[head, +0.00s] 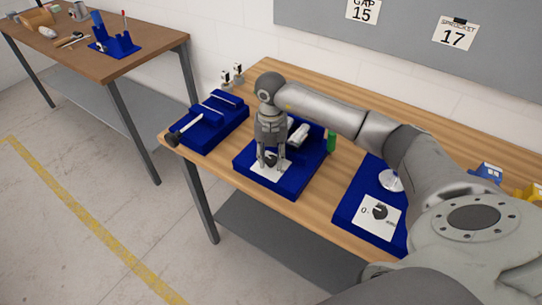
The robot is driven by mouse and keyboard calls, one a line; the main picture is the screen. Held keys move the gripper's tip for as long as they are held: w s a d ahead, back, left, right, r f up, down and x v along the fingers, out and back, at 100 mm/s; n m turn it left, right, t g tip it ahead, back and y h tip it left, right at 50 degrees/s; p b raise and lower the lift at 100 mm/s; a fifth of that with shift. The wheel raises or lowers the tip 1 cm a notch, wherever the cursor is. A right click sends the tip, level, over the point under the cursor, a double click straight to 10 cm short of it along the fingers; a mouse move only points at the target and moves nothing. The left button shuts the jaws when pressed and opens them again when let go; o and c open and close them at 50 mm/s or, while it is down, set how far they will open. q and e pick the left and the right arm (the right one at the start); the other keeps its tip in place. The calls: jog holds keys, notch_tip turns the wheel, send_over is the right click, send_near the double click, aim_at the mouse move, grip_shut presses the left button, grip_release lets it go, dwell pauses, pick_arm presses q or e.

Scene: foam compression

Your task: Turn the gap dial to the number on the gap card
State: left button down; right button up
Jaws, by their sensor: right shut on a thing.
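The gap card (363,11) hangs on the grey board at the top and reads GAP 15; its upper edge is cut off. My right gripper (271,163) points down over the middle blue fixture (247,170) on the bench. It is shut on a dark dial (270,159), which sits on a white plate (268,174). The fingers partly cover the dial and the plate's markings, so I cannot read its setting. A second dark dial (380,212) on a white plate shows on the right blue fixture (355,226). My left gripper is not in view.
A sprocket card (456,34) reads 17. A blue fixture with a handle (212,125) stands at the bench's left end. A green cylinder (331,142) stands close by my right arm. Another table (150,42) is at the back left; floor lies between.

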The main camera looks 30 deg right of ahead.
jog(key=m, duration=0.3)
jog(key=shift+m, duration=0.3)
jog(key=m, duration=0.3)
jog(key=shift+m+b, duration=0.3)
jog(key=m, duration=0.3)
jog(key=shift+r+m, duration=0.1)
jog(key=shift+m, duration=2.3)
jog(key=o, duration=0.8)
jog(key=shift+c, duration=0.2)
